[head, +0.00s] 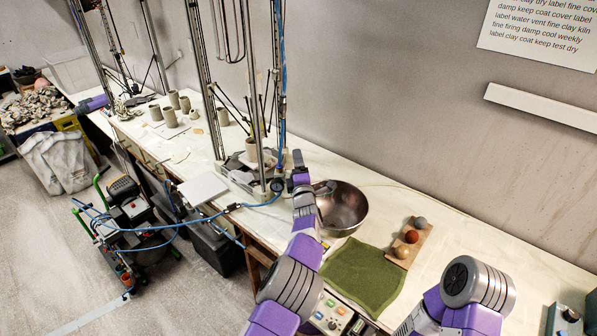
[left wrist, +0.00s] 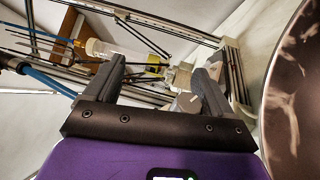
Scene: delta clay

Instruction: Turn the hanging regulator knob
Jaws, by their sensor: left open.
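A small dark fitting, which looks like the regulator knob (head: 277,186), hangs on the blue hose beside the delta printer's front post. A black fitting with a blue hose (left wrist: 12,63) shows at the left edge of the left wrist view; I cannot tell if it is the same part. My left gripper (head: 298,160) is just right of the hanging fitting, by the printer's base. In the left wrist view my left gripper (left wrist: 160,75) is open, with nothing clearly held between its fingers. My right arm shows at the lower right, but its gripper is out of view.
A metal bowl (head: 341,208) stands close to the right of my left gripper. A green cloth (head: 362,277) and a wooden board (head: 416,240) with three balls lie nearer. The printer's posts and base (head: 238,170) crowd the left side. Clay cups (head: 169,117) stand farther back.

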